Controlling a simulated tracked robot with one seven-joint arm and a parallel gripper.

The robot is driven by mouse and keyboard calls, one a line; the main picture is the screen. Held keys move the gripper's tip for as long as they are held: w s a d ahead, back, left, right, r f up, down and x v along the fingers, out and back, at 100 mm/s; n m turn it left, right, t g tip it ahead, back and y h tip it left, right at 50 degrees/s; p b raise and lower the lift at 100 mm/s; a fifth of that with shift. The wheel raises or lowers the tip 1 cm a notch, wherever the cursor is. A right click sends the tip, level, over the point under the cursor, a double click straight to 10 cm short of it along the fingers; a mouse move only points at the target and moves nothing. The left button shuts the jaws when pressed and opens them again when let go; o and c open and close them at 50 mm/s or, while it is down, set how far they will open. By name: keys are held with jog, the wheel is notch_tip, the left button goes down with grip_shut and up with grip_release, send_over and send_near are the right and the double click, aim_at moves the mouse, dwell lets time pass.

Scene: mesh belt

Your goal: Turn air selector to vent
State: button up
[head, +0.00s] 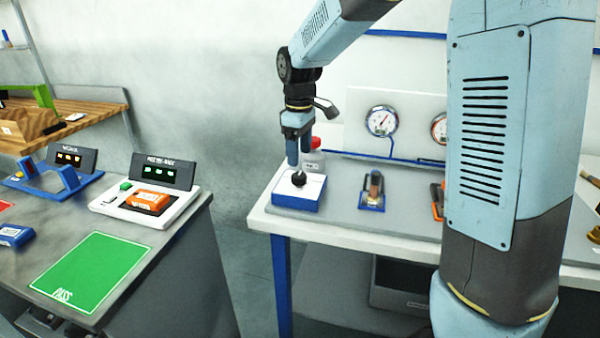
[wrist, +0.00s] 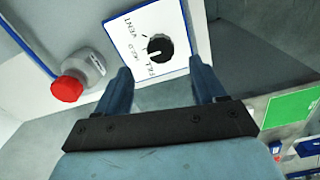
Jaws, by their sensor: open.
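The air selector is a blue box (head: 284,200) with a white top at the left end of the bench, carrying a round black knob (head: 299,179). In the wrist view the knob (wrist: 160,47) sits on the white panel (wrist: 178,22), marked VENT, HOLD and FILL along one side. A pale mark on the knob seems to lie towards the FILL side, but it is small. My gripper (head: 299,155) points down over the box, open and empty. In the wrist view its fingers (wrist: 160,66) are wide apart, with the knob in line with the gap between them. Contact with the knob is not visible.
A blue-based fixture (head: 372,205) and pressure gauges (head: 382,121) are to the right. A separate table with a green PASS mat (head: 90,268) is left.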

aim_at(299, 175)
notch_tip(299, 175, down, 7)
jog(key=shift+r, duration=0.1)
dwell(0.4)
jog(key=c, duration=1.1)
jog(key=shift+o, duration=0.2)
jog(key=m, duration=0.4)
jog(key=shift+m, duration=2.5)
